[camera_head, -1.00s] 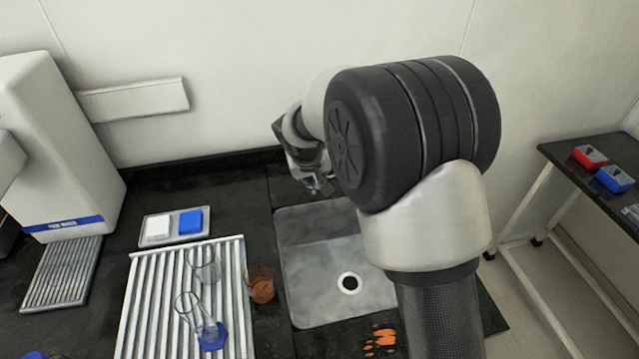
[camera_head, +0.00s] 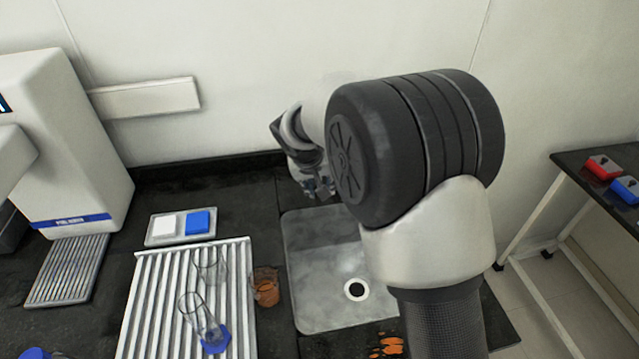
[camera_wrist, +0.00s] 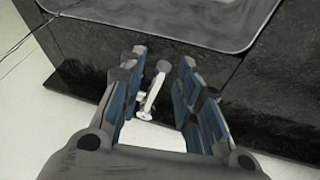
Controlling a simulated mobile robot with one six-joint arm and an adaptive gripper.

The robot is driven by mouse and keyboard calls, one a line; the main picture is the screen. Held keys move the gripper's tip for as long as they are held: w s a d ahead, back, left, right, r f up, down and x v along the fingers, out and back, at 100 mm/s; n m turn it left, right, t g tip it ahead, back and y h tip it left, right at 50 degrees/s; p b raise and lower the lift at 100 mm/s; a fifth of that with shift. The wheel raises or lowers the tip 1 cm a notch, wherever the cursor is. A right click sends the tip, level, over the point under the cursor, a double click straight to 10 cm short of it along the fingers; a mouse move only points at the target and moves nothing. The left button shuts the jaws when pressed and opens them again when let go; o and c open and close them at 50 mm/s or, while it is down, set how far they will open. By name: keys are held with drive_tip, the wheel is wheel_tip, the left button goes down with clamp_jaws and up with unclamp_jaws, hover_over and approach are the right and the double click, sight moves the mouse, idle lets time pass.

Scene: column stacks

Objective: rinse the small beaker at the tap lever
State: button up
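A small beaker with orange-brown contents or staining (camera_head: 265,288) stands between the ribbed drainer and the sink (camera_head: 303,270). I cannot tell if this is the small beaker of the task. A clear glass beaker (camera_head: 210,267) stands on the drainer. My gripper (camera_head: 318,188) is over the back left of the sink area, partly hidden by my arm. In the wrist view my gripper (camera_wrist: 160,92) is open with nothing held. A pale rod with a rounded end (camera_wrist: 156,84), perhaps the tap lever, shows between its fingers. I cannot tell if they touch.
A tray with white and blue blocks (camera_head: 152,240) lies behind. A white machine (camera_head: 70,150) stands left. Orange spill marks (camera_head: 386,346) lie before the sink. A side table (camera_head: 575,160) is right.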

drive_tip(key=v, duration=1.2)
